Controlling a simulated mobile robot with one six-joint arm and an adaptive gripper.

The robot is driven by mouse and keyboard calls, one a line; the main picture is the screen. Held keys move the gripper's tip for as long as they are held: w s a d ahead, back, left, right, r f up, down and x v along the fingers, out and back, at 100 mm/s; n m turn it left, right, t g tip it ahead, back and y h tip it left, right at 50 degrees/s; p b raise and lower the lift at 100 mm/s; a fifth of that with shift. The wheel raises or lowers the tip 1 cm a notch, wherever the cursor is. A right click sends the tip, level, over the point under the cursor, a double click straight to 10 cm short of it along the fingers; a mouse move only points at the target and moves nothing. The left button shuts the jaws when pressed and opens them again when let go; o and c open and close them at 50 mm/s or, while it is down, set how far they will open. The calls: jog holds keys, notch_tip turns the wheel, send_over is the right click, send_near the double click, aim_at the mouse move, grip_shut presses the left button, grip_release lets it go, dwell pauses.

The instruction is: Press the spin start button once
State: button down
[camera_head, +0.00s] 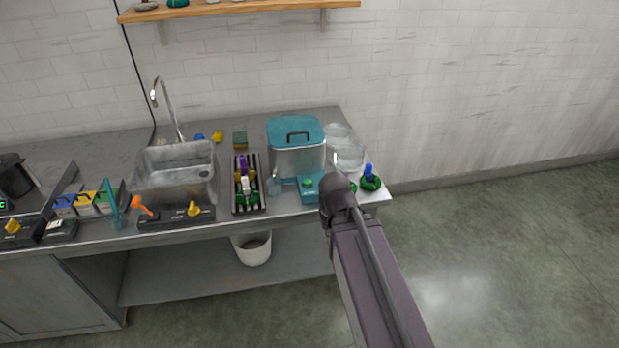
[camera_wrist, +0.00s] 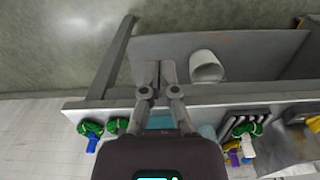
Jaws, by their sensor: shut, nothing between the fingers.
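A clear container with a teal lid and dark handle (camera_head: 297,133) stands near the right end of the counter. In front of it is a small teal control box (camera_head: 309,194) with a green button (camera_head: 308,183) on top. My arm comes in from the lower right, its dark end beside the teal box; my fingers cannot be made out there. In the wrist view my gripper (camera_wrist: 160,72) is shut and empty, over the counter's front edge. Teal parts (camera_wrist: 160,121) show partly behind the fingers; the button cannot be made out there.
Right of the box are a green and blue item (camera_head: 370,180) and clear bowls (camera_head: 349,157). A dark rack of skeins (camera_head: 238,208) and a sink (camera_head: 176,172) lie left. A white bin (camera_head: 253,250) stands on the lower shelf. The floor at right is clear.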

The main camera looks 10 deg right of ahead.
jog(key=shift+a, duration=0.25)
jog(key=shift+w, duration=0.2)
notch_tip(320, 180, up, 7)
jog(key=m+t+y+p, duration=0.2)
jog(key=t+y, duration=0.4)
jog(key=t, duration=0.1)
send_over(308, 182)
jog(key=shift+r, duration=0.1)
jog(key=shift+f+b, duration=0.2)
jog(key=shift+b, duration=0.2)
notch_tip(308, 182, down, 8)
jog(key=b, duration=0.8)
jog(key=shift+f, duration=0.25)
jog(key=shift+f+b, duration=0.15)
jog(key=shift+b, duration=0.25)
